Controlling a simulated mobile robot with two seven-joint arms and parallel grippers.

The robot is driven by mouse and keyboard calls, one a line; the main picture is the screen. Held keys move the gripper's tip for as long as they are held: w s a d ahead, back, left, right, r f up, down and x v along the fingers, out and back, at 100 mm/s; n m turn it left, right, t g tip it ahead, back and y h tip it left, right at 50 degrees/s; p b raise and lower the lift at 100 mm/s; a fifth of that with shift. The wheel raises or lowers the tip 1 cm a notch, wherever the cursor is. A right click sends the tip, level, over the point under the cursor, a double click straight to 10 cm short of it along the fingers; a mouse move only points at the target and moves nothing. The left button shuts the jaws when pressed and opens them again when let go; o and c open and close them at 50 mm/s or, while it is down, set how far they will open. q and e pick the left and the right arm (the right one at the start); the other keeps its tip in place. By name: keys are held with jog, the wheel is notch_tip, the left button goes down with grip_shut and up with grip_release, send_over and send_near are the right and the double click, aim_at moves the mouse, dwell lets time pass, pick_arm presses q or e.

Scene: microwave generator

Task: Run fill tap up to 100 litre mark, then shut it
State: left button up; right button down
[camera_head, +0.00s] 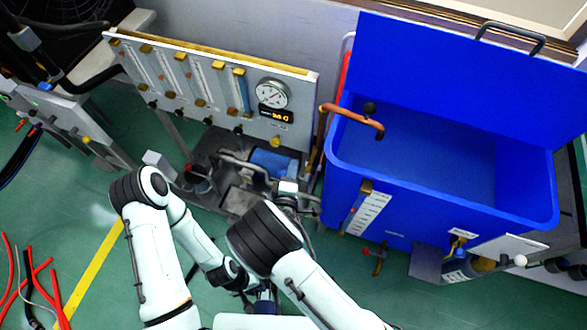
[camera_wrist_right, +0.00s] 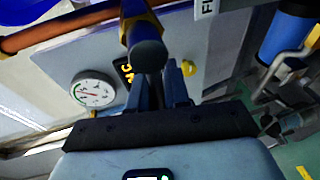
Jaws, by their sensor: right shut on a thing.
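The blue tank (camera_head: 440,205) stands at the right with its lid raised. A copper spout (camera_head: 350,115) with a black knob (camera_head: 369,108) bends over its left rim. I see no stream under the spout and cannot tell the water level. A white scale (camera_head: 370,212) with a sight tube is on the tank's front; its marks are too small to read. My right gripper (camera_head: 302,197) is beside the tank's left end. In the right wrist view its fingers (camera_wrist_right: 172,85) are shut on the dark-ended tap handle (camera_wrist_right: 148,55), by a copper pipe. My left gripper (camera_head: 265,298) is low and its jaws are unclear.
A panel with flow tubes and a round gauge (camera_head: 272,93) stands behind my arms; the gauge also shows in the right wrist view (camera_wrist_right: 92,92). A blue cylinder (camera_head: 272,162) sits below it. A brass valve (camera_head: 376,258) is under the tank. Red hoses (camera_head: 52,290) lie lower left.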

jog(key=shift+a+r, duration=0.1)
jog(key=shift+a, duration=0.5)
jog(key=c, duration=1.3)
grip_release()
jog(key=shift+c, duration=0.2)
jog(key=shift+o, duration=0.8)
jog(key=shift+w+a, duration=0.1)
jog(key=v, duration=1.3)
jog(key=shift+s, duration=0.25)
